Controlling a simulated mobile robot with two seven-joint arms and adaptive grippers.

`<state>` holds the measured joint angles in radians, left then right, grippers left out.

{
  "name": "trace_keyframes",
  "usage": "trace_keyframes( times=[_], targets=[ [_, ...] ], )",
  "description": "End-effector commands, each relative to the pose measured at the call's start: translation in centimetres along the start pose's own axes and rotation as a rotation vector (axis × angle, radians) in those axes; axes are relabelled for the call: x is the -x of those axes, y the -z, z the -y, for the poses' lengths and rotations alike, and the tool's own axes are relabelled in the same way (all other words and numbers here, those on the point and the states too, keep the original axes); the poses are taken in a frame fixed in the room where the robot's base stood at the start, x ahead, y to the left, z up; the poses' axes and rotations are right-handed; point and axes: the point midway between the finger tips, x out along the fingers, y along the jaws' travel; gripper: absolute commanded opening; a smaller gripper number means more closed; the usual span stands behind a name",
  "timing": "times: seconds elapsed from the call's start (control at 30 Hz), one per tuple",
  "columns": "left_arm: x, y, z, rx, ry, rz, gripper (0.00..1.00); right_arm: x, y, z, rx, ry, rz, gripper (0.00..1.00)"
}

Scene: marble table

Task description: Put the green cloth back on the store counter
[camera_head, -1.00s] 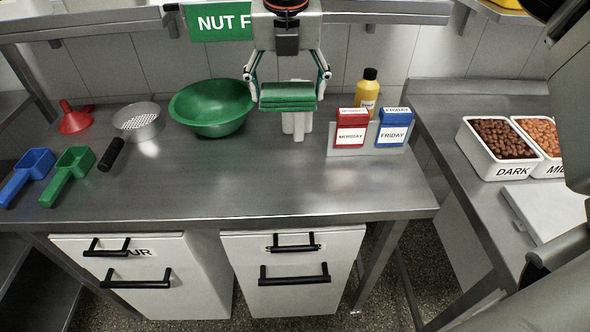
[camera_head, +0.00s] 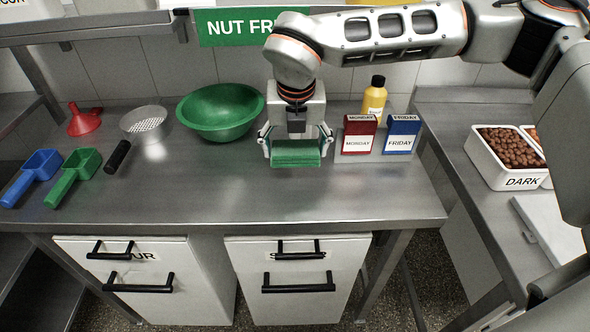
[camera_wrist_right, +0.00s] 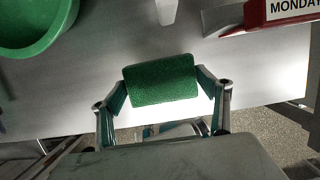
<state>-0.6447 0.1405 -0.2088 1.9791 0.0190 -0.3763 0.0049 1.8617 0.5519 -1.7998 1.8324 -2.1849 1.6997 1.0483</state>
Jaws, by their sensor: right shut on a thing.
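The green cloth (camera_head: 296,153) is a folded, thick block between the fingers of my right gripper (camera_head: 296,146). The gripper is shut on it from its two sides. In the right wrist view the cloth (camera_wrist_right: 160,80) lies level between the fingertips. In the head view it shows over the steel counter (camera_head: 230,190), right of the green bowl. I cannot tell whether its underside touches the counter. My left gripper is not in view.
The green bowl (camera_head: 220,112) stands left of the gripper. A red MONDAY box (camera_head: 359,135), a blue FRIDAY box (camera_head: 401,135) and a yellow bottle (camera_head: 374,98) stand to the right. Scoops lie far left. The counter's front middle is clear.

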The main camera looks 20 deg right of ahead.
Motion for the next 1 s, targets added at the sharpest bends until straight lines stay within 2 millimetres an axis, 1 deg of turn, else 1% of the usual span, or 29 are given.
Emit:
trace_keyframes(
  times=[0.03, 0.1, 0.37, 0.6, 0.97, 1.0],
  targets=[
    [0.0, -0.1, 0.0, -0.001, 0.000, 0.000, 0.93, -1.0, 0.3, 0.0, 0.003, 0.000, -0.002, 0.51],
    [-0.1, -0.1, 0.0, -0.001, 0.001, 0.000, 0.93, -1.9, 0.6, 0.0, 0.002, 0.001, -0.001, 0.51],
    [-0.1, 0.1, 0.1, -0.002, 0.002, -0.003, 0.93, -3.6, 1.0, 0.0, 0.002, 0.000, 0.000, 0.51],
    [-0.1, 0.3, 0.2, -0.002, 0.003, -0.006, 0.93, -6.4, 1.8, 0.0, 0.001, 0.000, 0.001, 0.51],
    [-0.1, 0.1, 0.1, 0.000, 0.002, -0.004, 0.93, -6.9, 1.9, 0.0, 0.001, 0.000, 0.000, 0.51],
    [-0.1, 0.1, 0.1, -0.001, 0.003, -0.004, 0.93, -6.9, 1.9, 0.0, 0.001, 0.000, 0.000, 0.78]
  ],
)
